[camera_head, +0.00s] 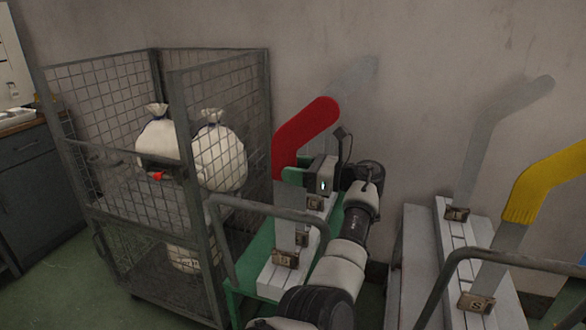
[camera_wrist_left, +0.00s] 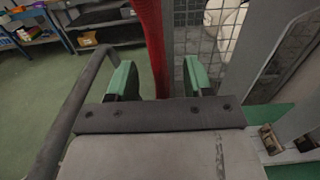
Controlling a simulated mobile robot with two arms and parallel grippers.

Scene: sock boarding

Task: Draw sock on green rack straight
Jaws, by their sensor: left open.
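A red sock (camera_head: 305,130) is on an upright angled board on the green rack (camera_head: 262,245). It covers the bent toe part and the upper leg, and its lower edge is partly hidden by my gripper. My left gripper (camera_head: 291,173) is open at the sock's lower part. In the left wrist view the sock (camera_wrist_left: 152,45) runs between the two green fingers of the gripper (camera_wrist_left: 160,78), with gaps visible on both sides. The bare lower board (camera_head: 290,215) shows under the sock. My right gripper is not in view.
A mesh cage cart (camera_head: 190,200) with white sacks (camera_head: 218,155) stands close on the left. On the right, another rack (camera_head: 420,270) holds a bare board (camera_head: 485,140) and a yellow sock (camera_head: 545,185). The wall is behind.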

